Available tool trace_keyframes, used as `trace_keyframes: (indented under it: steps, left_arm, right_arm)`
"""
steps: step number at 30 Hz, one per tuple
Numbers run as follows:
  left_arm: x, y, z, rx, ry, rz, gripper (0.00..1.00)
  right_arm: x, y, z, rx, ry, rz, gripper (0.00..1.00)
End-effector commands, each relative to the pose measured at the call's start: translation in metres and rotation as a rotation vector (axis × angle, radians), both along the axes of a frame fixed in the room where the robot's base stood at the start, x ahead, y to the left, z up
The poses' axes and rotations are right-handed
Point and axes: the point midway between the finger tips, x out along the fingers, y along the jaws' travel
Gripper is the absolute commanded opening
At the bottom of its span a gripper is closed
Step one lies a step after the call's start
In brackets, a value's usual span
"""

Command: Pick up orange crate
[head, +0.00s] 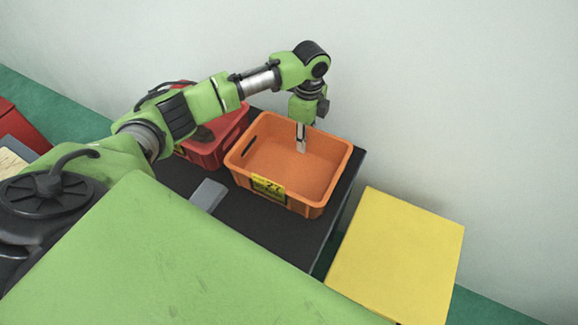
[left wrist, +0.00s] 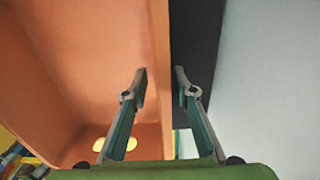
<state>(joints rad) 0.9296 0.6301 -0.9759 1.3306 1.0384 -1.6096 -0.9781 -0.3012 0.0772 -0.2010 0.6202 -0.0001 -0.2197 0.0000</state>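The orange crate (head: 270,182) stands empty on a black table, with a yellow label on its near side. My left gripper (head: 301,137) points down at the crate's far wall. In the left wrist view, its fingers (left wrist: 161,72) straddle the wall of the orange crate (left wrist: 100,60), one inside and one outside. The fingers are apart, with a small gap visible beside the rim, so the gripper looks open around the wall. My right gripper is not in view.
A red crate (head: 207,155) with something dark in it stands left of the orange crate. A grey flat object (head: 208,194) lies on the black table (head: 272,230). A yellow box (head: 397,255) stands at the right. A pale wall is close behind the table.

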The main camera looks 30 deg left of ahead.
Motion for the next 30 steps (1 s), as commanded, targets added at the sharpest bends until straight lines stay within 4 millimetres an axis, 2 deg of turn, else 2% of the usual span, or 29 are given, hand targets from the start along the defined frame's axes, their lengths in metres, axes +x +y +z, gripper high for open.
trace_keyframes:
  steps: [4, 11, 12, 15, 30]
  left_arm:
    - [0.0, -0.001, -0.015, 0.0, 0.0, -0.001, 0.26]
    - [0.0, -0.001, -0.017, -0.001, -0.001, -0.001, 0.26]
    - [0.0, -0.001, -0.017, 0.0, -0.001, -0.001, 0.23]
    - [0.0, -0.001, -0.017, 0.0, -0.001, -0.001, 0.0]
    - [0.001, -0.001, -0.011, -0.001, -0.003, -0.001, 0.0]
  right_arm:
    - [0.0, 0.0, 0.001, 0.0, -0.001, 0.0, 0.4]
    - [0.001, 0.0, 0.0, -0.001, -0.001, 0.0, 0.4]
    - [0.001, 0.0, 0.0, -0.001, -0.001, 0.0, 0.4]
    - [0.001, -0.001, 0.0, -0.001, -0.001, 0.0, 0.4]
    - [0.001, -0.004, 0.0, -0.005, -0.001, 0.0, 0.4]
